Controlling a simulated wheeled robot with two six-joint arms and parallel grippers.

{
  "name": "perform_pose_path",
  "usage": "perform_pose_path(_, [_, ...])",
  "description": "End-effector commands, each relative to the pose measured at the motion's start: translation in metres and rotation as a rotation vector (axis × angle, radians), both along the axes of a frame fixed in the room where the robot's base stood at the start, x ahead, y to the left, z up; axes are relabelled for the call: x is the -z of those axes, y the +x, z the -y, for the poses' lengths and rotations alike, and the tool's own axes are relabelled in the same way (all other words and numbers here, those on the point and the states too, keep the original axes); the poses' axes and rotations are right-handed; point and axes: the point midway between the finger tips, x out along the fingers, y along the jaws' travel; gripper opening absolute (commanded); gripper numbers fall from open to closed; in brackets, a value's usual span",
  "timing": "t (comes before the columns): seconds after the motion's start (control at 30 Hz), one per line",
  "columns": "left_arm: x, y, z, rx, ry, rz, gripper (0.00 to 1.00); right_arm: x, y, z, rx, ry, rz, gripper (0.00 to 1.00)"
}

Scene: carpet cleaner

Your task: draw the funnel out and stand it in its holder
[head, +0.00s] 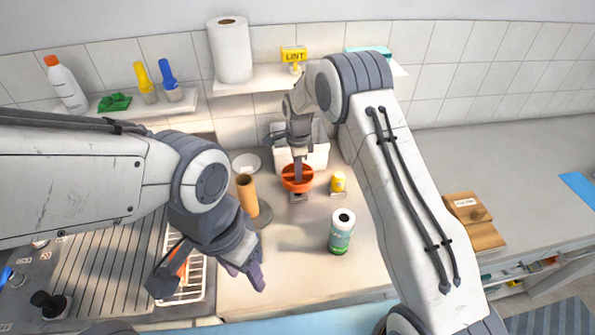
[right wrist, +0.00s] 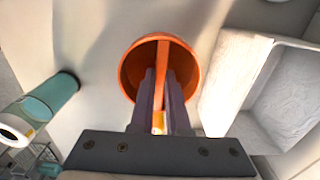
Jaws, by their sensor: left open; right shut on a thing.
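The orange funnel (head: 297,180) is in the middle of the counter area in the head view, mouth up. My right gripper (head: 298,177) comes down from above and is shut on the funnel; the right wrist view also shows its orange bowl (right wrist: 128,75) around my fingers (right wrist: 160,85). The funnel's lower part is hidden. A small grey piece (head: 298,198) shows just below it; I cannot tell whether they touch. My left gripper (head: 246,271) is open and empty near the counter's front left.
A small yellow jar (head: 338,182) is close right. A white box (head: 316,152) stands behind. The sink drainer (head: 110,265) lies left. The front middle counter is clear.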

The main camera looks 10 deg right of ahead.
Motion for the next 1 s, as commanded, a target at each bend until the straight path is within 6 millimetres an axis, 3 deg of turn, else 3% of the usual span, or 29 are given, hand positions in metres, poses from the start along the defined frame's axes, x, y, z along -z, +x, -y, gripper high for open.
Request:
perform_pose_path(0.97, [0.016, 0.0, 0.0, 0.0, 0.0, 0.0, 0.49, 0.025, 0.0, 0.0, 0.0, 0.0, 0.0, 0.0])
perform_pose_path(1.0, [0.016, 0.0, 0.0, 0.0, 0.0, 0.0, 0.49, 0.024, 0.0, 0.0, 0.0, 0.0, 0.001, 0.21])
